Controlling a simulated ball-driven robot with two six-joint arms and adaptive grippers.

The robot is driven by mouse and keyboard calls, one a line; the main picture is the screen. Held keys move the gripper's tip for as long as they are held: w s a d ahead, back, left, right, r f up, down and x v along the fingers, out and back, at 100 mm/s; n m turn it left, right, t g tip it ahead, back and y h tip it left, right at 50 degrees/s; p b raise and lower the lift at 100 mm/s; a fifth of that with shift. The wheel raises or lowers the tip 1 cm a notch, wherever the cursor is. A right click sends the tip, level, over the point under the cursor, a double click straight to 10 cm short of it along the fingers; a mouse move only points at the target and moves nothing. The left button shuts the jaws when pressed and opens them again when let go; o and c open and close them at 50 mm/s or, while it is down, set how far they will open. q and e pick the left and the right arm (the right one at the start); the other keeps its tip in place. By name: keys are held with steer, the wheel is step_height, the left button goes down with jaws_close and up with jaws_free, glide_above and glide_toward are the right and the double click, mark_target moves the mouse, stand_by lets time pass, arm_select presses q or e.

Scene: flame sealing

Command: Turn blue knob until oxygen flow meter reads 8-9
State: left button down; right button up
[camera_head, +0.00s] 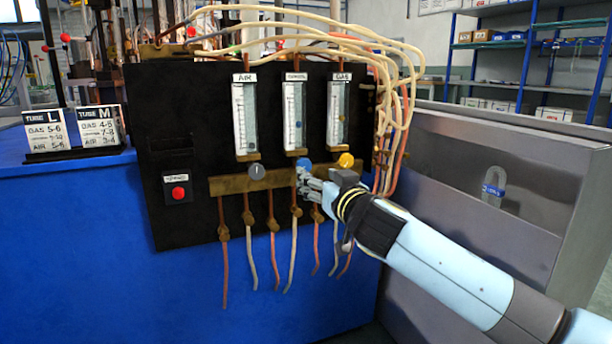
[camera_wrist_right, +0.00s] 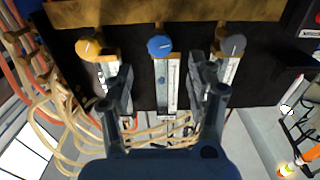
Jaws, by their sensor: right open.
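The blue knob (camera_head: 304,163) sits on the brass bar under the middle flow meter, the oxygen meter (camera_head: 295,117). The meter's reading is too small to tell. My right gripper (camera_head: 303,179) is at the blue knob, just below it in the head view. In the right wrist view, the open fingers of my right gripper (camera_wrist_right: 161,70) lie to either side of the meter tube, and the blue knob (camera_wrist_right: 160,46) shows between and just beyond the fingertips. I cannot tell whether they touch it. My left gripper is not in view.
A grey knob (camera_head: 257,171) under the AIR meter and a yellow knob (camera_head: 346,160) under the GAS meter flank the blue one. A red button (camera_head: 178,193) is on the panel's left. Hoses (camera_head: 399,110) hang at the right. Tube cards (camera_head: 98,130) stand left.

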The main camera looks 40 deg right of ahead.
mark_target(305, 168)
steer(key=x, duration=0.7)
steer(key=shift+w+d+f, duration=0.1)
steer(key=shift+w, duration=0.25)
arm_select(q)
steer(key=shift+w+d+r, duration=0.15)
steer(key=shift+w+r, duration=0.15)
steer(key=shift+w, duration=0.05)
arm_select(e)
steer(key=c, duration=1.1)
steer(key=shift+c, duration=0.2)
